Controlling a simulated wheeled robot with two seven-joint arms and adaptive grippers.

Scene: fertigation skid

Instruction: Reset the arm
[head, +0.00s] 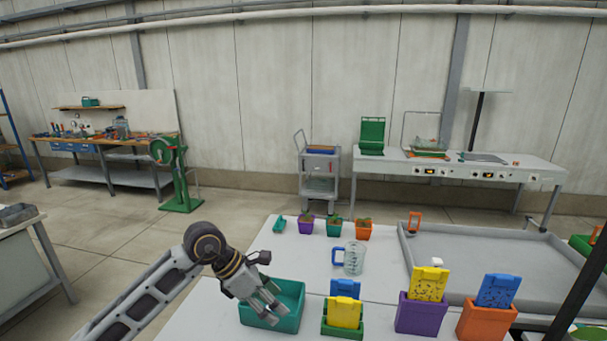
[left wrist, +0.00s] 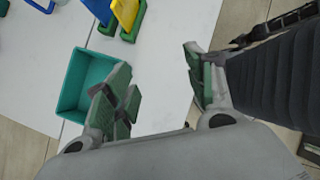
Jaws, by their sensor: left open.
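My left arm comes in from the left in the head view. Its gripper (head: 264,304) is over the teal bin (head: 290,292) on the white table, and its fingers hide part of the bin. In the left wrist view the gripper (left wrist: 155,90) has its two fingers wide apart with nothing between them. The teal bin also shows in the left wrist view (left wrist: 85,85), to the left of the fingers, and looks empty. My right gripper is in neither view.
Green, purple and orange holders with yellow and blue cards stand along the table's front right, the purple one (head: 420,314) among them. A measuring jug (head: 353,259) stands mid-table. Purple, teal and orange pots (head: 363,230) stand behind. A grey tray (head: 480,250) lies right.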

